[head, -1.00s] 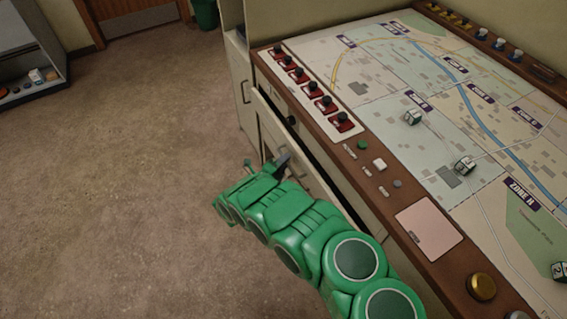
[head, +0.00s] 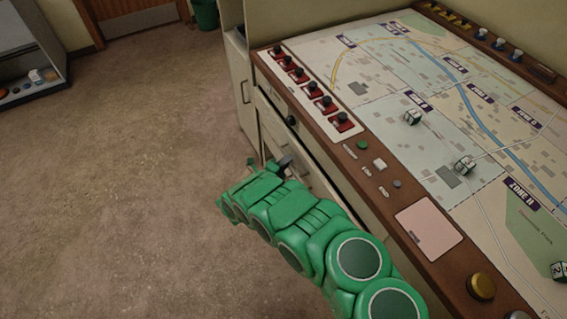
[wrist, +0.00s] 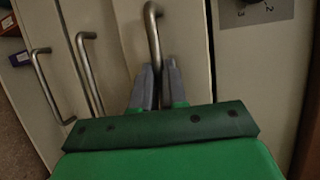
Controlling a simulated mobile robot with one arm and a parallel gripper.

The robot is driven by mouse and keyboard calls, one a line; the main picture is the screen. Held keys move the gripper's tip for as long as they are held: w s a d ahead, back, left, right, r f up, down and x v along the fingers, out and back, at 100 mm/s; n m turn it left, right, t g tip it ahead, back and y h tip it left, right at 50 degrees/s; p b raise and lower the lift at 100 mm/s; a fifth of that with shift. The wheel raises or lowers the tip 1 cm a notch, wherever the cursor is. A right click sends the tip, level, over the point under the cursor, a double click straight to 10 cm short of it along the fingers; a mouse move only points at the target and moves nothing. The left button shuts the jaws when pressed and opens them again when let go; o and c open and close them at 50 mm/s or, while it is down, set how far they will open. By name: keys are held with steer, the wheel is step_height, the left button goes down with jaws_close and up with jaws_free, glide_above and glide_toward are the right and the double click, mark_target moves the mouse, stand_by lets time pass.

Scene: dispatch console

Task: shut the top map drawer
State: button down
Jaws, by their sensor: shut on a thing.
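The top map drawer (head: 281,135) is a cream front under the map console's wooden edge. It stands slightly out, with a narrow dark gap (head: 322,160) along its top. Its metal bar handle (wrist: 152,30) shows in the wrist view. My gripper (wrist: 158,88) is shut on that handle, one grey finger on each side of it. In the head view my gripper (head: 283,165) is at the drawer front, partly hidden by my green arm. The drawer's right part is hidden behind my arm.
Two more bar handles (wrist: 88,75) (wrist: 42,85) are on neighbouring fronts to the left in the wrist view. The console top (head: 430,235) carries red switches (head: 310,87), buttons and small marker blocks. The carpet (head: 120,190) on the left is clear.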

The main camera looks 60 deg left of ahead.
mark_target(297, 156)
steer(key=shift+w, duration=1.65)
steer(key=shift+d, duration=0.1)
steer(key=c, duration=1.2)
jaws_free()
steer(key=shift+o, duration=0.2)
steer(key=shift+s, duration=0.15)
steer(key=v, duration=0.7)
steer(key=shift+s, duration=0.3)
steer(key=shift+r, duration=0.1)
